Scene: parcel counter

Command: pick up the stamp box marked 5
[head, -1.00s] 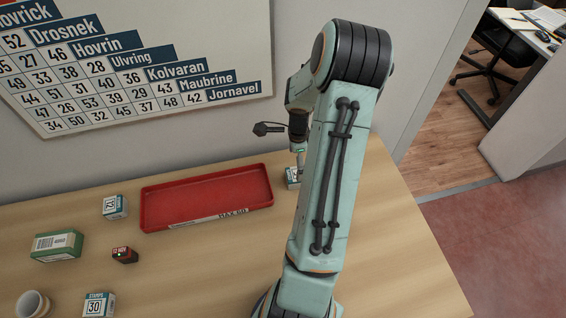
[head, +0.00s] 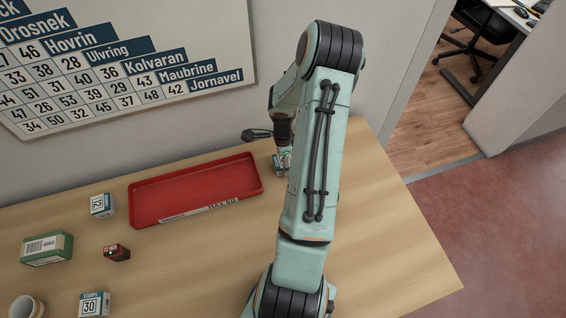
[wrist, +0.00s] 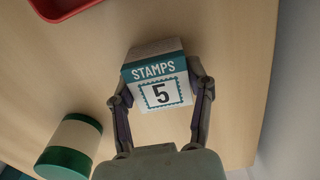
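The stamp box marked 5 (wrist: 160,90) is white with a teal "STAMPS" band. In the wrist view it sits between the two fingers of my gripper (wrist: 161,84), one finger close along each side. Whether both fingers press on it cannot be made out. In the head view the box (head: 279,168) is at the counter's back, right of the red tray, partly hidden by my gripper (head: 285,160). It appears to rest on the counter.
A red tray (head: 150,220) lies left of the box. Farther left stand stamp boxes 12 (head: 102,206) and 30 (head: 93,305), a small red-and-black block (head: 117,253), a green parcel (head: 46,248) and a cup (head: 26,307).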

